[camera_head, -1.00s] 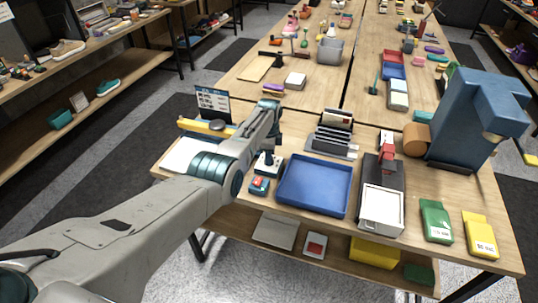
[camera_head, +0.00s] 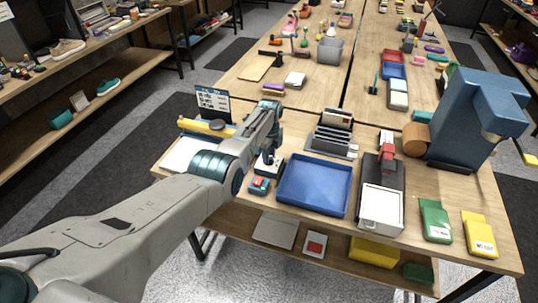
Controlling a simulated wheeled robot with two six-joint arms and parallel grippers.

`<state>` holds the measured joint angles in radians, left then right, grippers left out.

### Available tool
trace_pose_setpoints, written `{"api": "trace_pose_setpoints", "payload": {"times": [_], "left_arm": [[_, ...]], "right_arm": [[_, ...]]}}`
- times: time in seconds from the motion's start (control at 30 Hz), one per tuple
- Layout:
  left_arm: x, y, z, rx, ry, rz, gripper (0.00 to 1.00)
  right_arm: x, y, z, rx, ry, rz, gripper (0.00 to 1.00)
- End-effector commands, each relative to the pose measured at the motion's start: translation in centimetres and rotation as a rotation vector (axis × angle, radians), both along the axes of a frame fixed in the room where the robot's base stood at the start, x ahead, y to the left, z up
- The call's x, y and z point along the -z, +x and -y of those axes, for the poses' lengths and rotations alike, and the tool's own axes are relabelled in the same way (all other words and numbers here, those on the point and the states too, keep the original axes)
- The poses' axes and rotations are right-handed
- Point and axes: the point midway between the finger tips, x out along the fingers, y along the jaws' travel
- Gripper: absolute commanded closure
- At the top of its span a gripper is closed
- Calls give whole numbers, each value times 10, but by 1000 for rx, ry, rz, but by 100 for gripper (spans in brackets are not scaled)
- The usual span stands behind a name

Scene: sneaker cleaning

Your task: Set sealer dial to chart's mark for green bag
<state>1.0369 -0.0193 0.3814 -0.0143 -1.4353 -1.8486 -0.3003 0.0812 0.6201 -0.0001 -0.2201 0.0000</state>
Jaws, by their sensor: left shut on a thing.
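My left gripper (camera_head: 270,152) points down over a small white-and-dark sealer unit (camera_head: 266,168) at the left of the blue tray. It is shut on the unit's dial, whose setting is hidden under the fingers. A chart (camera_head: 213,101) stands upright at the back left of the table; its marks are too small to read. A green bag (camera_head: 435,220) lies at the front right, with a yellow bag (camera_head: 479,234) to its right. My right gripper is out of view.
A blue tray (camera_head: 300,209) sits right of the gripper. Behind it stands a slotted rack (camera_head: 329,140). A dark machine with a white plate (camera_head: 382,207) and a large blue machine (camera_head: 470,120) stand further right. A small red-and-blue item (camera_head: 260,185) lies close in front of the sealer unit.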

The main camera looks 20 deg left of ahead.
Motion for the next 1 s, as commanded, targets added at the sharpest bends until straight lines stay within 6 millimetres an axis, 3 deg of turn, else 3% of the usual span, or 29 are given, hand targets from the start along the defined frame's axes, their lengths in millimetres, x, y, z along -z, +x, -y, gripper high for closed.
{"api": "trace_pose_setpoints", "payload": {"times": [0.27,0.3,0.4,0.77,1.0], "left_arm": [[-4,3,0,0,1,8,96],[-4,3,0,0,1,8,71],[-3,2,0,0,0,6,52],[-4,1,0,-1,0,2,51],[-35,2,0,-1,0,7,51]], "right_arm": [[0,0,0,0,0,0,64],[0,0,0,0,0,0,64],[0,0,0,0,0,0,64],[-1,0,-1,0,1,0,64],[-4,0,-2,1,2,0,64]]}}
